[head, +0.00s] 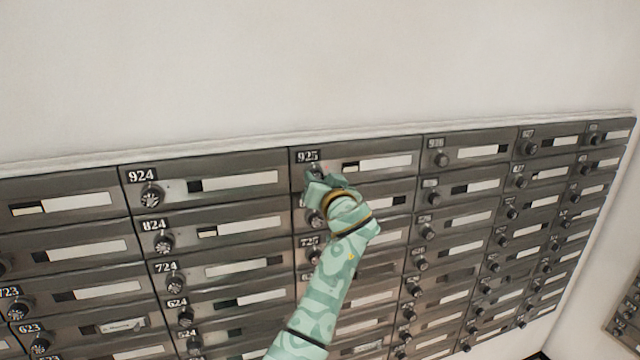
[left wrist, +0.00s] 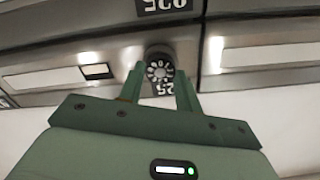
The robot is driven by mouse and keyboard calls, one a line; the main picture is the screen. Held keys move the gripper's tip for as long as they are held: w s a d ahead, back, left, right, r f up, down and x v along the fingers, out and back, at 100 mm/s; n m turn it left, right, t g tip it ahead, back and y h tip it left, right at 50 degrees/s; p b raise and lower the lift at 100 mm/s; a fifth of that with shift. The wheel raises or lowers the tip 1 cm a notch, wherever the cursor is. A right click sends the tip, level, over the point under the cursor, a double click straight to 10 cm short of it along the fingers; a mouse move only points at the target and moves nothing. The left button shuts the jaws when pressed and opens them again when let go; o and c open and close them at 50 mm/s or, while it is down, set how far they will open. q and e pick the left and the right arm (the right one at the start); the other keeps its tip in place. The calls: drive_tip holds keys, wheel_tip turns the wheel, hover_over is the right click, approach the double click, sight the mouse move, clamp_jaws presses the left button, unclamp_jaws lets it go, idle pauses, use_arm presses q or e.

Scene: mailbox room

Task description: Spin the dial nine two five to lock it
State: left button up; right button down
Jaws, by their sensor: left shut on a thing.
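The dial of mailbox 925 (left wrist: 160,70) is a dark round knob with a pale numbered face, seen in the left wrist view between two green fingers. The left gripper (left wrist: 160,88) is shut on this dial, one finger on each side. In the head view the left gripper (head: 316,180) covers most of the dial, just under the 925 label (head: 307,157). The door of mailbox 925 (head: 375,164) is grey with a pale name strip and looks flush with the doors beside it. The dial's exact setting is too small to read. My right gripper is not in view.
Mailbox 924 (head: 200,186) with its dial (head: 151,196) is to the left. More rows of mailboxes with protruding dials lie below and to the right. My left arm hides part of the column under 925. The white wall (head: 300,70) above is bare.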

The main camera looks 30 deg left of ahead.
use_arm(q)
drive_tip(key=m, duration=2.5)
drive_tip(key=shift+a+p, duration=0.1)
drive_tip(key=shift+p, duration=0.2)
drive_tip(key=m, duration=0.4)
drive_tip(key=shift+r+m, duration=0.1)
drive_tip(key=shift+m, duration=1.9)
